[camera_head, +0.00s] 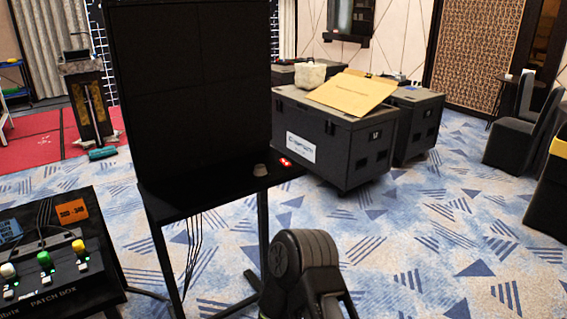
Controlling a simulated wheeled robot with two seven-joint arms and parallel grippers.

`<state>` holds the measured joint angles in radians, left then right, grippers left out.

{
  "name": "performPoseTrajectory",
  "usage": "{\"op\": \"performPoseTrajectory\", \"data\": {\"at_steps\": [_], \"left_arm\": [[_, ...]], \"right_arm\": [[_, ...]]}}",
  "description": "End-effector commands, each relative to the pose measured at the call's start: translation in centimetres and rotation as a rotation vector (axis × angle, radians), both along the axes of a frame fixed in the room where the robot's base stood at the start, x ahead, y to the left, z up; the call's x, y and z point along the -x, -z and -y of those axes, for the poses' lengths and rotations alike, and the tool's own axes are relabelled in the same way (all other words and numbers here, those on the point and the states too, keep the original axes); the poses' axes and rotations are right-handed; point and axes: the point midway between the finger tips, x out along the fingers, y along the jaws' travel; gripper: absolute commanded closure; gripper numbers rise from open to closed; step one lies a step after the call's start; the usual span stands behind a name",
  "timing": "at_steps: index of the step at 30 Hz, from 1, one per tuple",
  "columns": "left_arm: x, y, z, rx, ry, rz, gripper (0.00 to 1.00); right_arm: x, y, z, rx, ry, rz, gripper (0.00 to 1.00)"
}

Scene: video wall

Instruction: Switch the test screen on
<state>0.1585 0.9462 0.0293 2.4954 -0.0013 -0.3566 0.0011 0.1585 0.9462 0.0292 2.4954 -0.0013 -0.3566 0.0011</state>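The test screen appears to be the large dark panel (190,85) standing upright on a black stand, left of the middle. Its face is black and faint seams divide it into several tiles. A small red lit switch (285,162) sits at the right end of the ledge (225,190) below the panel. A small grey-brown round piece (261,170) is on the ledge left of it. A dark ribbed link of my own arm rises at the bottom centre, apart from the ledge. No gripper fingers are visible.
A patch box (60,262) with white, green and yellow connectors is at the lower left. Cables hang under the ledge. Black flight cases (335,150) with a cardboard piece (352,92) stand behind at the right. Chairs (515,140) are at far right. Patterned carpet between is clear.

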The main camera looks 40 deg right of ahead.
Motion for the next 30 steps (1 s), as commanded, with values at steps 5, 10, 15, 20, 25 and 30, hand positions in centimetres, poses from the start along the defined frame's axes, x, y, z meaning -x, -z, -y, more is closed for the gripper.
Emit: {"op": "performPoseTrajectory", "data": {"at_steps": [5, 10, 15, 20, 25, 30], "left_arm": [[0.0, 0.0, 0.0, 0.0, 0.0, 0.0, 0.64], [0.0, 0.0, 0.0, 0.0, 0.0, 0.0, 0.64], [0.0, 0.0, 0.0, 0.0, 0.0, 0.0, 0.64], [0.0, 0.0, 0.0, 0.0, 0.0, 0.0, 0.64], [0.0, 0.0, 0.0, 0.0, 0.0, 0.0, 0.64], [0.0, 0.0, 0.0, 0.0, 0.0, 0.0, 0.64]], "right_arm": [[0.0, 0.0, 0.0, 0.0, 0.0, 0.0, 0.64], [0.0, 0.0, 0.0, 0.0, 0.0, 0.0, 0.69], [0.0, 0.0, 0.0, 0.0, 0.0, 0.0, 0.83], [0.0, 0.0, 0.0, 0.0, 0.0, 0.0, 0.96], [0.0, 0.0, 0.0, 0.0, 0.0, 0.0, 1.0], [0.0, 0.0, 0.0, 0.0, 0.0, 0.0, 1.0]]}}
